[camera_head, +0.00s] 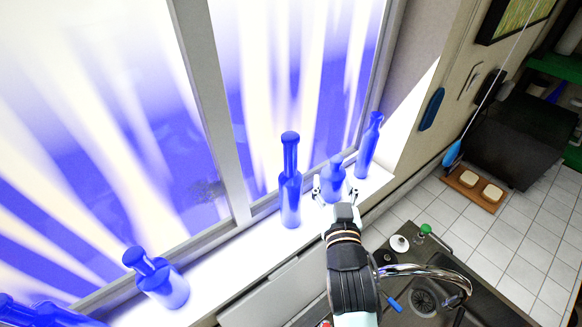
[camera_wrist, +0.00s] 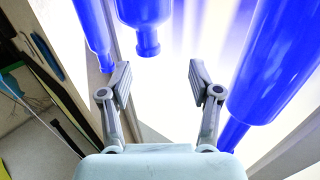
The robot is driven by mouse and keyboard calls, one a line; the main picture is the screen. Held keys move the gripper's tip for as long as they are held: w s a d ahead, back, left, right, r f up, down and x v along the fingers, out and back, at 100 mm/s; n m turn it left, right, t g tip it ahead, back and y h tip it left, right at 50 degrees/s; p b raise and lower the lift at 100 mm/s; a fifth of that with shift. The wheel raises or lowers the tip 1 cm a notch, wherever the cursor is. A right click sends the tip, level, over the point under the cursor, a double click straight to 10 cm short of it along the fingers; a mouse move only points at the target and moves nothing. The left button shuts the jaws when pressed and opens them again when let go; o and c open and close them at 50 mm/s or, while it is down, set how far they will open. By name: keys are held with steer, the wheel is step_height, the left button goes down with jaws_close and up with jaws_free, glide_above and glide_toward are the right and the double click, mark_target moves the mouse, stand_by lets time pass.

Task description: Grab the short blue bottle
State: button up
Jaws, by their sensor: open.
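A short blue bottle (camera_head: 333,179) with a round body and short neck stands on the white windowsill, between two taller bottles. My gripper (camera_head: 334,194) is at this bottle, its fingers spread and partly overlapping it in the head view. In the wrist view the bottle (camera_wrist: 144,14) hangs neck-down in the picture, just past the tips of my open gripper (camera_wrist: 159,76) and nearer the left finger. Nothing is held. I cannot tell whether a finger touches the bottle.
A tall blue bottle (camera_head: 290,195) stands close left of my gripper, and a slim one (camera_head: 369,145) to its right; in the wrist view these sides are swapped. A squat blue bottle (camera_head: 163,283) is farther left. The window frame is behind; a sink with a faucet (camera_head: 430,272) lies right.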

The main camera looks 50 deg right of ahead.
mark_target(337, 164)
steer(key=shift+d, duration=0.75)
steer(key=p+x, duration=0.1)
steer(key=x, duration=0.2)
steer(key=p+x, duration=0.1)
steer(key=x, duration=0.2)
steer(key=shift+s+d+r, duration=0.2)
steer(key=shift+s+d, duration=0.05)
steer(key=shift+s, duration=0.05)
steer(key=shift+w+d+f, duration=0.15)
steer(key=shift+w+d, duration=0.1)
steer(key=shift+d, duration=0.05)
jaws_close()
